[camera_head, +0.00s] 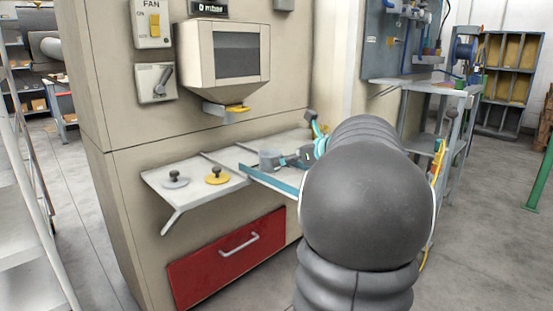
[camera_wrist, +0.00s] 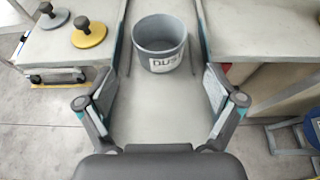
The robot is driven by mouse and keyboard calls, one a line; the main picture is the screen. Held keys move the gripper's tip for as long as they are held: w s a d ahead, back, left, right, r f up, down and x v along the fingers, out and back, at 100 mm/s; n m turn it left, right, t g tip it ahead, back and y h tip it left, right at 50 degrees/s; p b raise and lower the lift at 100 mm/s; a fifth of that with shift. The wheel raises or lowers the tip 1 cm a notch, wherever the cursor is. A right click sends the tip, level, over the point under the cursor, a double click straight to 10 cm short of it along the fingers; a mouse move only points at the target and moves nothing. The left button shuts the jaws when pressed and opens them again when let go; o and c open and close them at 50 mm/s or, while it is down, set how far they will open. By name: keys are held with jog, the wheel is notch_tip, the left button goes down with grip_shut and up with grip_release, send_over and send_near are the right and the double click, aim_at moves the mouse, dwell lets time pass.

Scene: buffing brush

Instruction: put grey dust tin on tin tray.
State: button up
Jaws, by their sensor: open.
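The grey dust tin (camera_wrist: 160,42) stands upright, open at the top, with a white label reading "DUST". It also shows in the head view (camera_head: 269,159) on the ledge. It stands on a pale grey strip (camera_wrist: 155,108) with a teal edge; I cannot tell whether this strip is the tin tray. My gripper (camera_wrist: 158,82) is open, its two fingers spread wide apart, with nothing between them. The tin is just beyond the fingertips, roughly centred between them. In the head view my gripper (camera_head: 296,160) is right beside the tin, partly hidden by my arm.
A red drawer (camera_head: 228,258) is below. A hopper box with a window (camera_head: 225,55) hangs above. A workbench (camera_head: 420,82) stands at the right.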

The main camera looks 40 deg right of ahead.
jog(key=shift+v, duration=1.85)
jog(key=s+a+f+n+g+y, duration=0.1)
jog(key=a+f+n+g, duration=0.2)
jog(key=a+n, duration=0.65)
jog(key=s+a+f+n+g+y, duration=0.15)
jog(key=a+n, duration=0.25)
jog(key=a, duration=1.1)
jog(key=s+a+f+n+g+h, duration=0.1)
jog(key=s+a+f+n+h, duration=0.1)
jog(key=s+a+f+n, duration=0.3)
jog(key=s+a+f+n+g+h, duration=0.1)
jog(key=s+a+f+n, duration=0.4)
jog(key=n, duration=1.1)
jog(key=s+a+g, duration=0.1)
jog(key=s+a, duration=0.2)
jog(key=s, duration=0.3)
jog(key=shift+s+f+h, duration=0.35)
jog(key=shift+a+n+g, duration=0.1)
jog(key=shift+n+g, duration=0.15)
